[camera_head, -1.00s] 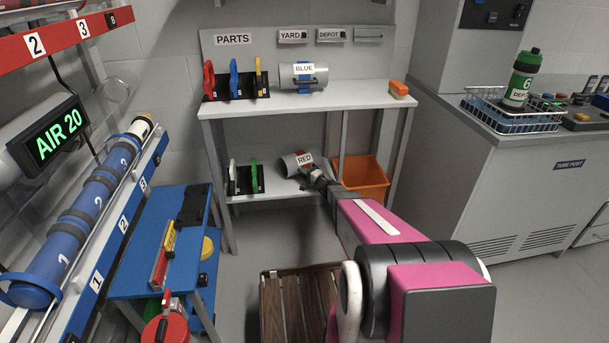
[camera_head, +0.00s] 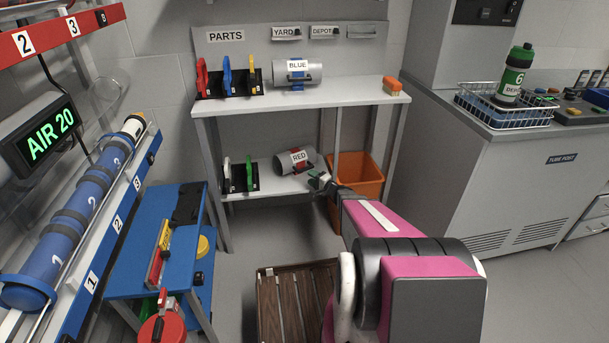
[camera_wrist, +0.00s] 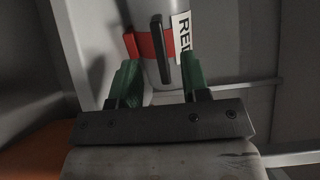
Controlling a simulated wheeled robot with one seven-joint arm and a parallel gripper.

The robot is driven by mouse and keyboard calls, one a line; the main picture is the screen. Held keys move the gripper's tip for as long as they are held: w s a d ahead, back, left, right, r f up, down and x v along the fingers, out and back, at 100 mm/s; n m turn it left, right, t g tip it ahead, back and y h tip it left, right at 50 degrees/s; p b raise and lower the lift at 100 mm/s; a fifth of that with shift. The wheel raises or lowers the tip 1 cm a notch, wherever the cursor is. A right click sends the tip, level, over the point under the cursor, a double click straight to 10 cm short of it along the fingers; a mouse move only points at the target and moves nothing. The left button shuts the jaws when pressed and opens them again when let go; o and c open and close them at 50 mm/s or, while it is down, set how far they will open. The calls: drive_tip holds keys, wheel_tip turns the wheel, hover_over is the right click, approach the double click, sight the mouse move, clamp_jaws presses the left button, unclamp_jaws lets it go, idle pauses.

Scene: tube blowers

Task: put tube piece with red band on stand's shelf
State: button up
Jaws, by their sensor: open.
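The tube piece with the red band (camera_head: 295,160) lies on the lower shelf of the parts stand, its RED label facing out. In the wrist view the grey tube (camera_wrist: 157,72) shows its red band, a dark upright handle (camera_wrist: 160,48) and part of the label. My gripper (camera_head: 320,180) is just to the right of and in front of the tube. In the wrist view my gripper (camera_wrist: 158,80) has its green fingers apart, with the handle ahead between them. I cannot tell whether a fingertip touches the tube. The stand's lower shelf (camera_head: 280,187) carries the tube piece.
A white and green ring rack (camera_head: 240,178) stands left of the red tube. An orange bin (camera_head: 360,172) stands to the right.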

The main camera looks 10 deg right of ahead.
drive_tip(key=s+a+r+n+g+h, duration=0.1)
drive_tip(key=s+a+r+n+g, duration=0.1)
drive_tip(key=s+a+n+g, duration=0.35)
drive_tip(key=s+a+r+n+g, duration=0.3)
drive_tip(key=s+g, duration=0.3)
drive_tip(key=s, duration=0.5)
drive_tip(key=s+d+r+n+g+h, duration=0.1)
drive_tip(key=s+d+r+h, duration=0.1)
drive_tip(key=s+h, duration=0.3)
drive_tip(key=s+d+r+n+g+h, duration=0.1)
drive_tip(key=s+d+r+g+h, duration=0.1)
drive_tip(key=s, duration=0.4)
drive_tip(key=d+r+h, duration=0.1)
drive_tip(key=h, duration=0.1)
drive_tip(key=shift+s+h, duration=0.35)
drive_tip(key=shift+h, duration=0.05)
drive_tip(key=shift+d, duration=0.1)
